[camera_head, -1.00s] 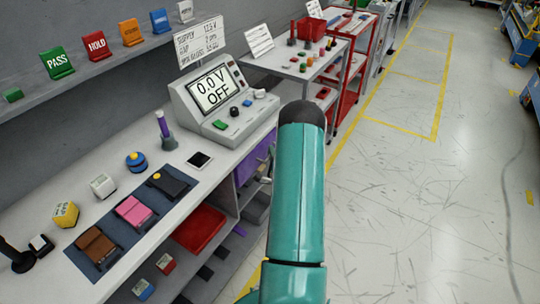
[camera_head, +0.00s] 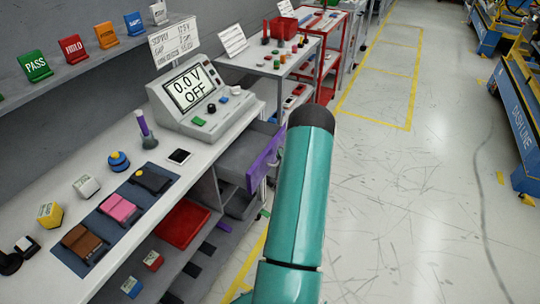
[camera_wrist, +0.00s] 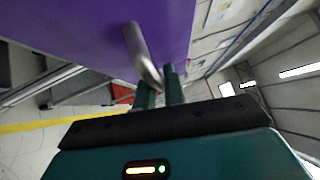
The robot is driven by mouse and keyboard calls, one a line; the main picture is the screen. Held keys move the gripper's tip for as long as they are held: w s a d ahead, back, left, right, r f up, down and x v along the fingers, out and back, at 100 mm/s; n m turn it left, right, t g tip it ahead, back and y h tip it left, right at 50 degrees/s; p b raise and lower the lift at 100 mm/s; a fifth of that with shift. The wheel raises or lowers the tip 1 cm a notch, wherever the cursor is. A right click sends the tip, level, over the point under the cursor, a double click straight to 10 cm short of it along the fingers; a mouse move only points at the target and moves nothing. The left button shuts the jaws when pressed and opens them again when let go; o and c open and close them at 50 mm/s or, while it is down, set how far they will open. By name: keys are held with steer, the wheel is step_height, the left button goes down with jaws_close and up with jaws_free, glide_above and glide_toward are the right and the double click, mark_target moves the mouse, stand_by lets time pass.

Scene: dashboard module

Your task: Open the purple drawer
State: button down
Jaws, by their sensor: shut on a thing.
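The purple drawer (camera_head: 264,158) is under the bench top, below the test meter in the head view. It stands pulled out, its grey open inside showing behind the purple front. In the wrist view the purple front (camera_wrist: 75,25) fills the upper left, with a curved metal handle (camera_wrist: 137,46) on it. My gripper (camera_wrist: 161,84) is shut on the lower end of this handle. In the head view my teal arm hides the gripper and the handle.
The meter (camera_head: 195,97) stands on the bench above the drawer. A red tray (camera_head: 182,223) is on the shelf below. A tool table (camera_head: 270,63) stands beyond. The floor (camera_head: 420,210) to the right is clear, with yellow lines.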

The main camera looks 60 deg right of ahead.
steer(key=shift+s+d, duration=0.15)
steer(key=shift+s, duration=0.95)
steer(key=shift+s+d, duration=0.1)
steer(key=shift+s, duration=1)
steer(key=c, duration=1.8)
jaws_free()
steer(key=shift+o, duration=0.2)
steer(key=shift+s+a, duration=0.1)
steer(key=v, duration=1.3)
steer(key=shift+s+a, duration=0.2)
steer(key=shift+f, duration=0.15)
